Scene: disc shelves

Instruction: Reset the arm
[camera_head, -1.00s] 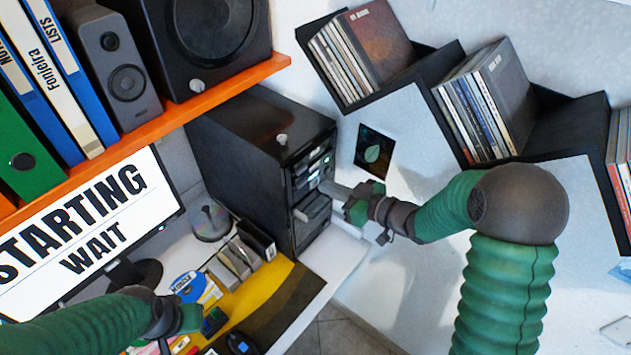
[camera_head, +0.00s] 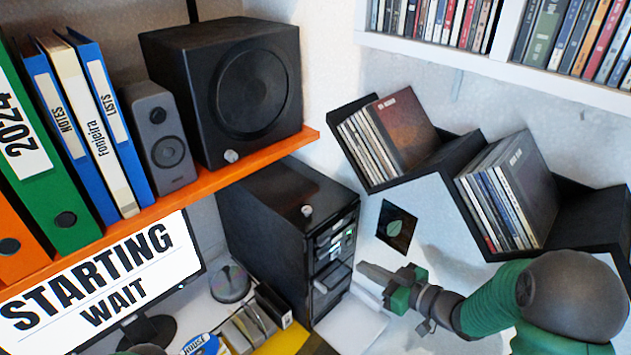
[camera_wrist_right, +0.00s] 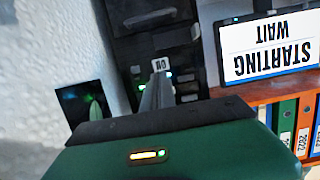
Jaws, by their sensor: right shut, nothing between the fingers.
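My right gripper (camera_head: 366,272) reaches in from the lower right in the head view. Its jaws are shut and empty, just right of the front of the black computer tower (camera_head: 270,225), apart from it as far as I can tell. In the right wrist view the thin shut fingers (camera_wrist_right: 157,95) point toward the tower front (camera_wrist_right: 155,40). Of my left arm only a small dark part shows at the bottom edge of the head view; its gripper cannot be made out.
A monitor (camera_head: 95,290) reads "STARTING WAIT". An orange shelf (camera_head: 215,180) holds binders and speakers. Black zigzag wall shelves (camera_head: 445,160) hold discs above my right arm. A white shelf (camera_head: 470,65) of discs is at the top. A dark leaf picture (camera_head: 396,227) hangs on the wall.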

